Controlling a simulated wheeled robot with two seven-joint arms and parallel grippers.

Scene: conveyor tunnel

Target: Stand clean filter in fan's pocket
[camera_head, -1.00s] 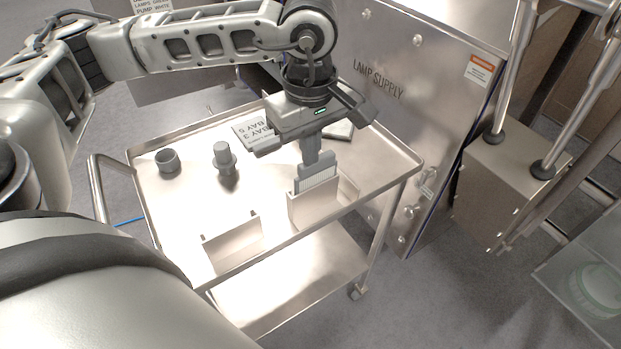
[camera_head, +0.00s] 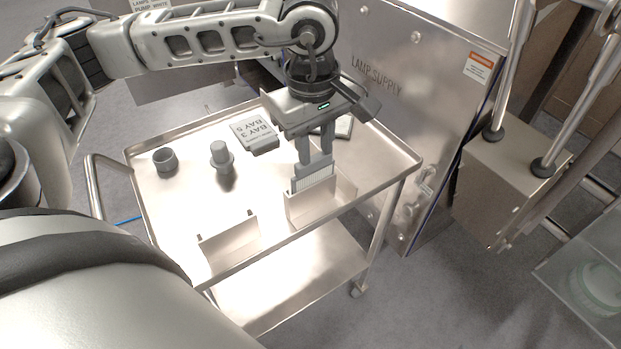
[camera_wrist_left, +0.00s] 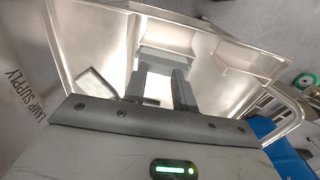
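The filter (camera_head: 314,180), a white pleated panel with a grey top edge, stands upright in a low steel holder (camera_head: 300,212) on the cart. It also shows in the left wrist view (camera_wrist_left: 163,54). My left gripper (camera_head: 317,157) is just above it, pointing down. Its two fingers are apart, with a gap between them, at the filter's grey top. They show in the left wrist view (camera_wrist_left: 168,76) too; whether they still touch the filter is hard to tell. The filter's lower part is hidden in the holder. I see no clear fan or fan's pocket. My right gripper is not in view.
A second steel holder (camera_head: 230,243) stands empty to the left on the cart (camera_head: 190,210). A grey ring (camera_head: 165,160), a grey knobbed part (camera_head: 221,158) and a bay label block (camera_head: 255,135) are also there. The lamp supply cabinet (camera_head: 400,100) stands behind.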

